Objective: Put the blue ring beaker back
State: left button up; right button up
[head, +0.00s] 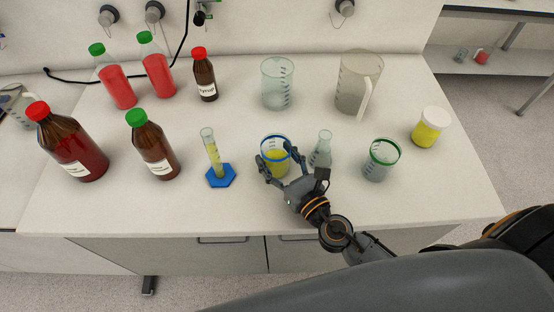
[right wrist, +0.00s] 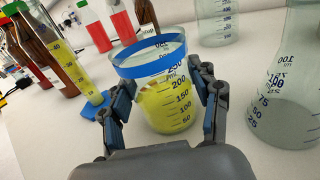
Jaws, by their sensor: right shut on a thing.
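The blue ring beaker (head: 277,162) is clear glass with a blue band at its rim and yellow liquid inside. It stands upright near the middle of the bench's front half. My right gripper (head: 275,172) has its fingers around the beaker from the front and is shut on it. In the right wrist view the beaker (right wrist: 168,98) sits between the two fingers (right wrist: 165,108), with its graduation marks facing me. Whether its base touches the bench is hard to tell. My left gripper is not in view.
An Erlenmeyer flask (head: 321,152) stands close right of the gripper, then a green ring beaker (head: 379,165). A graduated cylinder (head: 212,155) with a blue base is on the left. A plain beaker (head: 277,82) and a pitcher (head: 352,85) stand behind. Several bottles fill the left side.

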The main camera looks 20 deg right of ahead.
jog(key=shift+r, duration=0.1)
jog(key=shift+f, duration=0.25)
jog(key=o, duration=1.3)
jog(key=shift+o, duration=0.2)
jog(key=shift+r, duration=0.15)
jog(key=b+v, duration=0.5)
jog(key=v, duration=0.6)
jog(key=shift+b, duration=0.35)
jog(key=shift+s+d, duration=0.1)
jog(key=shift+s, duration=0.45)
